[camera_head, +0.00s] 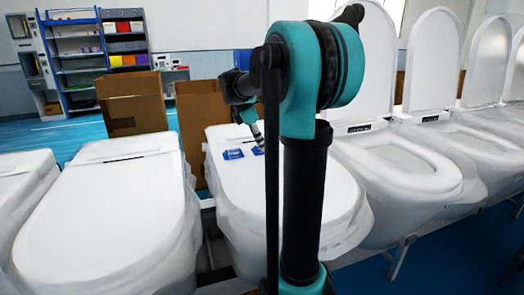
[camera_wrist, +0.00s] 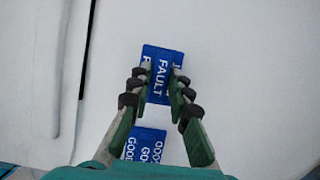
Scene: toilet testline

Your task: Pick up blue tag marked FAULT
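The blue tag marked FAULT (camera_wrist: 160,72) lies on a white toilet lid, in the upper middle of the wrist view. My gripper (camera_wrist: 159,84) is open above it, with one finger over each side edge of the tag. The fingertips cover parts of those edges, and I cannot tell whether they touch the tag. A second blue tag, marked GOOD (camera_wrist: 146,145), lies below it in the wrist view, partly hidden by my gripper. In the head view, two small blue tags lie on the middle toilet's lid (camera_head: 300,190), with my gripper (camera_head: 257,142) just above the right one.
Another closed toilet (camera_head: 105,215) stands to the left, and several toilets with raised lids (camera_head: 395,165) stand to the right. Cardboard boxes (camera_head: 133,108) are behind. A blue shelf rack (camera_head: 80,72) stands at the back left. The lid around the tags is mostly clear.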

